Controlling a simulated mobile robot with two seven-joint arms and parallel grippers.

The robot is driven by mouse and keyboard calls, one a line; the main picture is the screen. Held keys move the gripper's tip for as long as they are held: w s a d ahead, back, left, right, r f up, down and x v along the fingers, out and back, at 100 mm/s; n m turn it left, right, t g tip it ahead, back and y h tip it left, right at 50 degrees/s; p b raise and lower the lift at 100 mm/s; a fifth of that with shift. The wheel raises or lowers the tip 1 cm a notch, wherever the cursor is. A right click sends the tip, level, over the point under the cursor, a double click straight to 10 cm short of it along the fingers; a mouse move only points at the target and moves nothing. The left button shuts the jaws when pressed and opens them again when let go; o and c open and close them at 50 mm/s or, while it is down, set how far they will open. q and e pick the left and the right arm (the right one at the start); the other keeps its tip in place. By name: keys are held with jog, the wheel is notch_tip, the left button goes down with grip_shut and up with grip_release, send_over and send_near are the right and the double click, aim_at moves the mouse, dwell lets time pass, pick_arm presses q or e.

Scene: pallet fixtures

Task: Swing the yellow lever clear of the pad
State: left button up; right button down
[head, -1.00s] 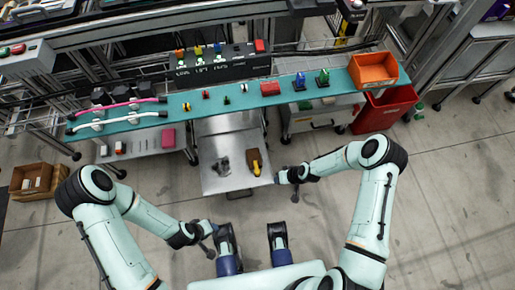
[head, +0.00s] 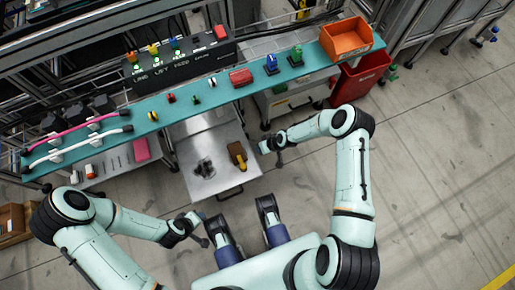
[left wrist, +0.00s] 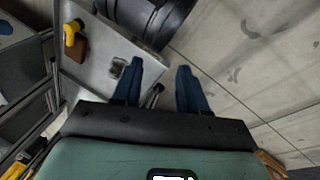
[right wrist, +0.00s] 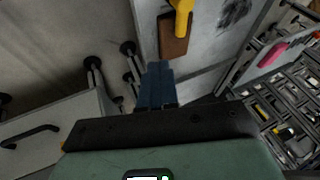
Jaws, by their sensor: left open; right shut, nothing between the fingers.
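The yellow lever (head: 242,163) lies over a brown block (head: 236,149) near the right edge of a grey metal table (head: 213,184). The lever also shows in the left wrist view (left wrist: 72,34) and at the top of the right wrist view (right wrist: 183,18), over the brown block (right wrist: 173,45). My right gripper (head: 264,147) is shut and empty, just right of the table edge, apart from the lever; its closed fingers show below the block in the right wrist view (right wrist: 157,86). My left gripper (head: 197,215) is open and empty, in front of the table.
A dark patch (head: 204,168) marks the table left of the block. Behind runs a teal shelf (head: 215,91) with small coloured parts, cables and an orange bin (head: 347,38). A red bin (head: 361,80) stands at right. The floor at right is clear.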

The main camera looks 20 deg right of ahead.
aim_at(242, 163)
jog(key=b+x, duration=0.2)
jog(key=x, duration=0.4)
jog(key=shift+a+f, duration=0.1)
jog(key=shift+f, duration=0.1)
jog(key=a+f, duration=0.2)
jog(key=shift+w+a+f, duration=0.1)
jog(key=shift+w+a, duration=0.1)
jog(key=shift+a, duration=0.2)
pick_arm(q)
jog(key=shift+y, duration=0.3)
jog(key=shift+w+a+f+b, duration=0.15)
jog(key=shift+a+f, duration=0.15)
jog(key=shift+f, duration=0.4)
jog(key=shift+w+a+f+b, duration=0.1)
jog(key=shift+w+a+f, duration=0.2)
jog(key=shift+f, duration=0.35)
jog(key=shift+w+a+f+b, duration=0.1)
jog(key=shift+a+f, duration=0.25)
jog(key=shift+f, duration=0.35)
pick_arm(e)
jog(key=shift+a+f, duration=0.3)
jog(key=shift+a, duration=0.3)
pick_arm(q)
jog(key=shift+s, duration=0.15)
